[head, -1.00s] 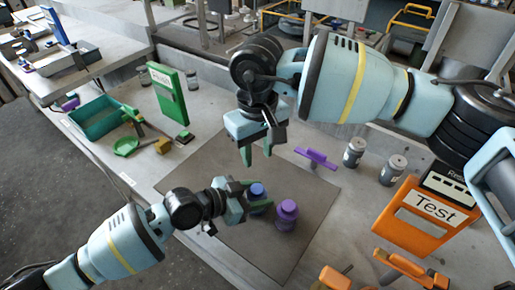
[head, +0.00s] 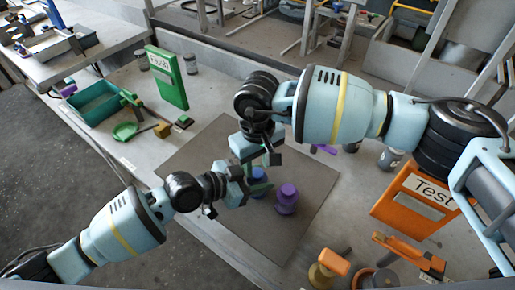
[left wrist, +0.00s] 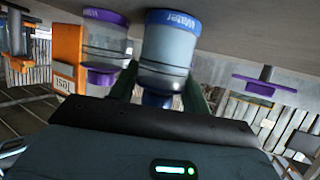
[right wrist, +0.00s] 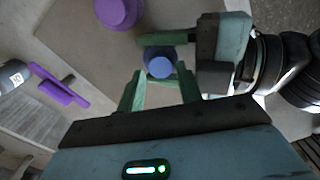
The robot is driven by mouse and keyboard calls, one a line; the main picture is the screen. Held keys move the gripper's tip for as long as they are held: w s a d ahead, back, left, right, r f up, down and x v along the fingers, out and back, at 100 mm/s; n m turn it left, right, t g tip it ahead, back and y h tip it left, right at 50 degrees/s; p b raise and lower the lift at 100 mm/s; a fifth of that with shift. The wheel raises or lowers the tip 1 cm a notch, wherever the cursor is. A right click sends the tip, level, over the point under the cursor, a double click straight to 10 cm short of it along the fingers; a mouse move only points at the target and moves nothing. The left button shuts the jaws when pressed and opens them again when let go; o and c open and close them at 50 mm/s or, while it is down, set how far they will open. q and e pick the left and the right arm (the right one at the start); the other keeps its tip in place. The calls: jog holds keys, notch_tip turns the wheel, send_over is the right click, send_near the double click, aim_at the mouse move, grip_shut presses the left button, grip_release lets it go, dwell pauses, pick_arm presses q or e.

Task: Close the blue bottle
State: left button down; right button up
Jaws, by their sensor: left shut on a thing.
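The blue bottle (head: 258,173) stands upright on the grey mat (head: 225,225). My left gripper (head: 248,187) is shut around it from the left. In the left wrist view the bottle (left wrist: 168,50) appears upside down between the fingers, with a blue label band and a blue cap (left wrist: 158,98) at its neck. My right gripper (head: 257,172) points down just above the bottle. In the right wrist view its green fingers are apart (right wrist: 160,82), with the blue cap (right wrist: 160,66) near the tips. Whether they touch it I cannot tell.
A purple-capped bottle (head: 287,196) stands right beside the blue one. A purple tool (right wrist: 60,86) lies to the right, partly hidden by my right arm in the head view. The orange Test box (head: 412,200) and green Flush box (head: 166,78) stand farther off. The mat's front is clear.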

jog(key=shift+f, duration=1.2)
jog(key=c, duration=0.7)
jog(key=m, duration=0.5)
jog(key=shift+m, duration=0.3)
jog(key=m, duration=0.4)
jog(key=shift+a, duration=0.1)
jog(key=o, duration=1.1)
jog(key=shift+c, duration=0.2)
pick_arm(q)
jog(key=shift+d, duration=0.1)
